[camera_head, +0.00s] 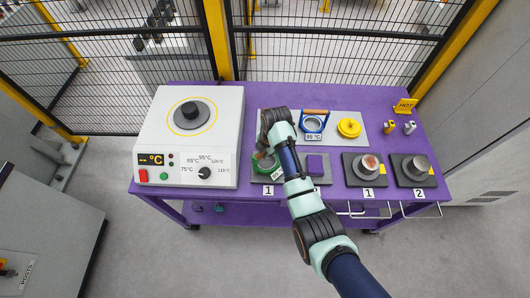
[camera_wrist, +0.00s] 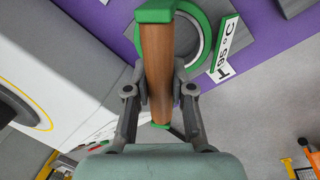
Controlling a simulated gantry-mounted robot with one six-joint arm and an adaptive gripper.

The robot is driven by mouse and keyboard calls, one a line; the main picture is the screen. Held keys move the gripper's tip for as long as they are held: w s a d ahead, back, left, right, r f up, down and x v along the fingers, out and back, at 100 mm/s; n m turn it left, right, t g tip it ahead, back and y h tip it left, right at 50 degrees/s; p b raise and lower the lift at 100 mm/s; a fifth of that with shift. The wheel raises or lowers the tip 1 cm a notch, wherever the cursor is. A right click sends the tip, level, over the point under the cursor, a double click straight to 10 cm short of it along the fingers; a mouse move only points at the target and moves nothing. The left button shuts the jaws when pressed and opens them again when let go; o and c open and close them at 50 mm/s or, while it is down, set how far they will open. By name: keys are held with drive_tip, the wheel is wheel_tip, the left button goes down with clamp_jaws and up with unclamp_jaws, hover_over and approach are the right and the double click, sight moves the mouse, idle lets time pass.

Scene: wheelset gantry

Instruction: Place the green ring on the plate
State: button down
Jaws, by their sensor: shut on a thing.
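The green ring (camera_head: 262,167) is at the left of the table's middle, by the grey mat marked 1. It has a wooden handle (camera_wrist: 157,65) with green ends and a white 95 °C label (camera_wrist: 228,45). My gripper (camera_head: 267,152) is over the ring, and its two fingers (camera_wrist: 160,92) are shut on the wooden handle in the wrist view. I cannot tell whether the ring touches the mat.
The white heater (camera_head: 150,135) fills the table's left end. A blue ring (camera_head: 313,124) with a handle and a yellow round part (camera_head: 349,128) lie behind my arm. Two dark stations (camera_head: 411,170) stand at the right, and mesh fencing is behind.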

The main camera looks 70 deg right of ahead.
drive_tip(key=shift+f, duration=0.15)
drive_tip(key=shift+f, duration=0.15)
drive_tip(key=c, duration=1)
unclamp_jaws()
wheel_tip(320, 180, up, 12)
drive_tip(key=s+p, duration=0.2)
drive_tip(key=shift+a+p, duration=0.3)
drive_tip(key=shift+a, duration=0.15)
